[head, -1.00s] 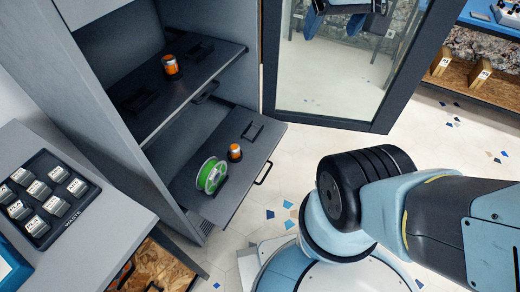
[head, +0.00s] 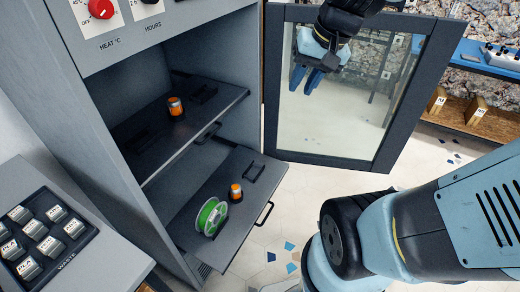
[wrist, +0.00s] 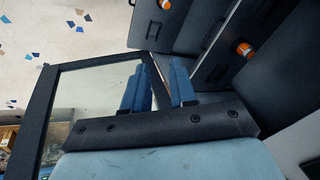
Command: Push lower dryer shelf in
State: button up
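The lower dryer shelf (head: 240,205) is pulled out of the grey cabinet and sticks out past the upper shelf (head: 165,145). It carries a green filament spool (head: 212,216) and an orange jar (head: 236,190), with a black handle (head: 265,213) on its front edge. My gripper (head: 307,80) is above and to the right of both shelves in the head view, in front of the door glass. In the wrist view its two blue fingers (wrist: 160,88) stand a little apart with nothing between them. They touch neither shelf.
The glass dryer door (head: 340,155) stands open to the right of the shelves. The upper shelf holds another orange jar (head: 175,106). A side table with a black tray (head: 45,240) is at lower left. Floor is clear past the door.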

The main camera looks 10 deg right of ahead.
jog(key=w+f+m+y, duration=0.1)
jog(key=w+f, duration=0.1)
jog(key=w+a+f+m+g, duration=0.1)
jog(key=w+f, duration=0.1)
jog(key=shift+w+a+y, duration=0.15)
jog(key=shift+w+y, duration=0.05)
jog(key=shift+y, duration=0.2)
grip_shut()
jog(key=w+d+f+m+y, duration=0.1)
jog(key=w+f+m+y, duration=0.2)
jog(key=w+f+m, duration=0.5)
jog(key=w+d+f+m+y, duration=0.1)
jog(key=w+f+m+y, duration=0.15)
jog(key=w+f, duration=0.7)
jog(key=d+f+m+t, duration=0.35)
jog(key=f+m, duration=0.25)
jog(key=f, duration=0.8)
jog(key=m+h, duration=0.3)
jog(key=m, duration=0.3)
send_near(263, 170)
jog(key=shift+n+t+y, duration=0.25)
notch_tip(263, 170, down, 5)
jog(key=shift+s+a+r, duration=0.1)
jog(key=shift+s+r, duration=0.05)
jog(key=shift+r, duration=0.1)
jog(key=shift+w+a, duration=0.75)
jog(key=shift+a, duration=0.1)
jog(key=shift+w+a, duration=0.6)
jog(key=shift+a, duration=0.05)
